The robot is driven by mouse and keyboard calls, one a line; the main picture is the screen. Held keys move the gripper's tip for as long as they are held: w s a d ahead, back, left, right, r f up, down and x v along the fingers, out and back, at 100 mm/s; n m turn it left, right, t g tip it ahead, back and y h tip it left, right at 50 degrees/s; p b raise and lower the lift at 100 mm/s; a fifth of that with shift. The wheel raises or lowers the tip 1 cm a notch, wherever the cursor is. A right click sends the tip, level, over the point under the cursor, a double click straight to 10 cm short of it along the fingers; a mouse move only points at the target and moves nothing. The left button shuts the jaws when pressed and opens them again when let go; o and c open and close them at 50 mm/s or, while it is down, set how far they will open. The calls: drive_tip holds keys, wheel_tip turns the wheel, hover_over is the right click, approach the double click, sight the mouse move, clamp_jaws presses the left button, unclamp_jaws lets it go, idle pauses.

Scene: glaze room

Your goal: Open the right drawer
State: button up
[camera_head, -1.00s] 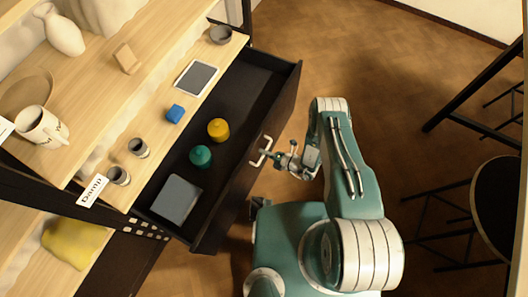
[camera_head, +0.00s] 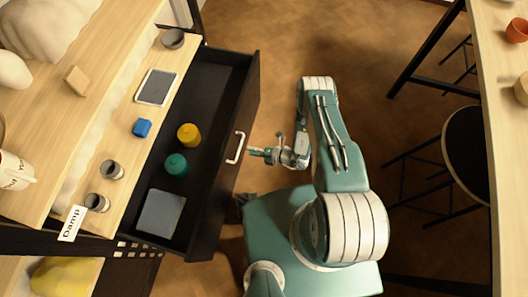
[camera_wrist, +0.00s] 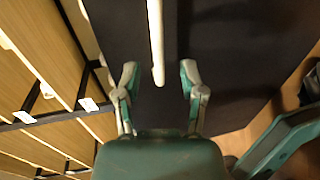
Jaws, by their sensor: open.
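The dark drawer (camera_head: 212,92) is pulled well out from under the wooden counter, its inside visible. Its pale bar handle (camera_head: 235,148) is on the front panel. In the wrist view the handle (camera_wrist: 156,40) runs down from the top edge, its lower end between the two fingers in the picture. My gripper (camera_head: 258,152) is open and empty, just right of the handle with a small gap; its spread fingers also show in the wrist view (camera_wrist: 160,76). In the drawer are a yellow pot (camera_head: 189,135), a teal pot (camera_head: 176,165) and a grey slab (camera_head: 161,213).
A stool (camera_head: 468,150) and a table (camera_head: 495,70) stand at right. The floor (camera_head: 300,45) beyond the drawer is clear.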

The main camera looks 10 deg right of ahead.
drive_tip(key=v, duration=0.6)
idle(0.4)
drive_tip(key=w+r+n+g+h, duration=0.1)
drive_tip(key=w+r+n+g, duration=0.15)
drive_tip(key=r+n, duration=0.7)
drive_tip(key=w+r+n+g+h, duration=0.25)
drive_tip(key=r+n, duration=0.25)
drive_tip(key=r, duration=0.9)
drive_tip(key=w+r+n+g, duration=0.25)
drive_tip(key=r+n, duration=0.45)
drive_tip(key=r, duration=0.5)
drive_tip(key=s+d+r+n+t+h, duration=0.3)
drive_tip(key=s+r+n, duration=0.6)
drive_tip(key=r, duration=0.3)
drive_tip(key=s+d+r+n+t+h, duration=0.4)
drive_tip(key=s+r+n+h, duration=0.4)
drive_tip(key=r, duration=0.5)
drive_tip(key=shift+s+d+n, duration=0.6)
drive_tip(key=shift+s+n, duration=0.35)
drive_tip(key=shift+s, duration=0.1)
